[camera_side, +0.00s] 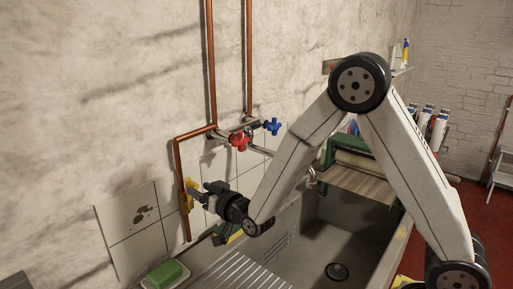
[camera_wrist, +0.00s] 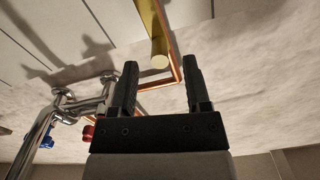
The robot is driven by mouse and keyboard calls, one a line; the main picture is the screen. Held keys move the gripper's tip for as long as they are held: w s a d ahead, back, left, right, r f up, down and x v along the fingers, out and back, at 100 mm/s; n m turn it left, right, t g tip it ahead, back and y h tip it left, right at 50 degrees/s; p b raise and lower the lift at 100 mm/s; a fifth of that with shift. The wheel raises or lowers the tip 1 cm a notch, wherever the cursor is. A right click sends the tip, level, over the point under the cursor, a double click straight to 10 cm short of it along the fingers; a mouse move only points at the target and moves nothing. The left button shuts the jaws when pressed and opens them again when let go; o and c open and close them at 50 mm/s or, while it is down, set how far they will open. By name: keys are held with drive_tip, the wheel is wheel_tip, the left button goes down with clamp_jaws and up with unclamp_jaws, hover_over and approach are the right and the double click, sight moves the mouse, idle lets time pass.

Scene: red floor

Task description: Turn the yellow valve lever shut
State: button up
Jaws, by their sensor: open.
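The yellow valve lever (camera_side: 189,194) is on the copper pipe against the tiled wall in the side view. In the wrist view the lever (camera_wrist: 150,25) is a long yellow bar coming down from the top, its round end lying between my fingertips in the picture. My gripper (camera_side: 205,192) is right beside the lever, with its fingers towards the wall. The wrist view shows my gripper (camera_wrist: 161,68) open, with a gap on both sides of the lever's end. I cannot tell whether the end is inside the jaws or just beyond them.
A red tap knob (camera_side: 238,142) and a blue tap knob (camera_side: 272,126) are on the wall above. Chrome pipework (camera_wrist: 88,100) is left of my fingers in the wrist view. A sink (camera_side: 318,245) lies below, with a green sponge (camera_side: 165,273) at its near left.

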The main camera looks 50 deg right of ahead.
sight(189, 182)
drive_tip(key=shift+w, duration=2.45)
clamp_jaws()
